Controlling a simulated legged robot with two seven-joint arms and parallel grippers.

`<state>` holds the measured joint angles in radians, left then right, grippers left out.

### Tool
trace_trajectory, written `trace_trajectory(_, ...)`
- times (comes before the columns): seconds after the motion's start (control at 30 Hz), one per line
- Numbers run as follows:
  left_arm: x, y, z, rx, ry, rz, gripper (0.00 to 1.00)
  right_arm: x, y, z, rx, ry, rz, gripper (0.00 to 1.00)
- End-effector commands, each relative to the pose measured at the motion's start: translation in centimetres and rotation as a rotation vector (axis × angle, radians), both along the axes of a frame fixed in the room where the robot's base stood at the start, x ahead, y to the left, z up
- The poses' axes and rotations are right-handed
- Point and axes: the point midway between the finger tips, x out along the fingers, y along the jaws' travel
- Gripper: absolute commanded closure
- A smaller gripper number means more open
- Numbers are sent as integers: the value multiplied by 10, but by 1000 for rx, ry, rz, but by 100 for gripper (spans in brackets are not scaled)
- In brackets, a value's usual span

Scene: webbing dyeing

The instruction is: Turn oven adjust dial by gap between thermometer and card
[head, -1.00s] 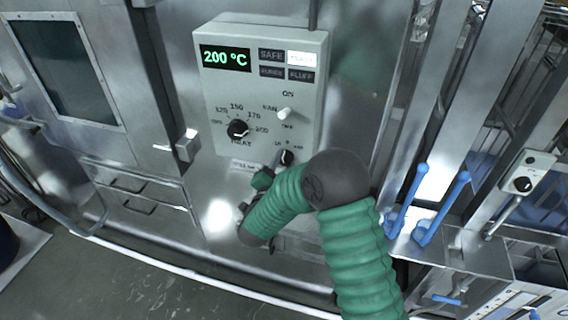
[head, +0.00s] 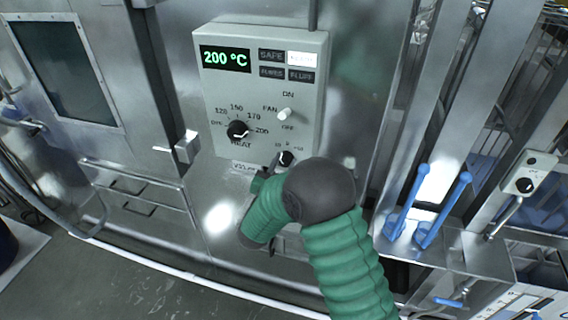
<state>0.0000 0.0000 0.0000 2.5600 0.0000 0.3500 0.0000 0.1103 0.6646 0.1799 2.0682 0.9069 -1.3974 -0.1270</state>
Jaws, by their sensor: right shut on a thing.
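The oven control box (head: 212,110) is on the steel oven front. Its green display (head: 225,59) reads 200 °C. The black heat dial (head: 238,130) has its pointer toward 200. The small black adjust dial (head: 286,158) sits at the box's lower right, with tiny scale marks above it. My right gripper (head: 276,165) is at this dial and shut on it; the fingers are largely hidden by my dark wrist joint and green-sleeved arm. A small label (head: 246,167) under the box is partly covered and too small to read. No separate thermometer or card is clear. My left gripper is out of view.
A white fan switch (head: 284,114) and indicator tiles, one lit (head: 303,58), are on the box. A door latch (head: 187,147) juts out at left. Blue-handled levers (head: 443,210) and metal posts stand close on the right.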

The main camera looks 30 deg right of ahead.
Motion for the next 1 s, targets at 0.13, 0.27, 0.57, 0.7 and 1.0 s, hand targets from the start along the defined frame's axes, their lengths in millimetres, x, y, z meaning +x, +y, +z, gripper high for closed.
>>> trace_trajectory(0.13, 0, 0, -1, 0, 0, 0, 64, -2, 1, -7, 8, 16, 2, 100)
trace_trajectory(0.27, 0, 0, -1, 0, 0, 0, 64, -1, 1, -7, 8, 14, 2, 63)
trace_trajectory(0.57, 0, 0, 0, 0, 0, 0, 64, -1, 0, -3, 4, 5, 1, 46)
trace_trajectory(0.7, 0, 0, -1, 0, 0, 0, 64, -1, 1, -2, 3, 3, 1, 46)
trace_trajectory(1.0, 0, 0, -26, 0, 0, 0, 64, -39, 48, -7, 3, 2, 6, 46)
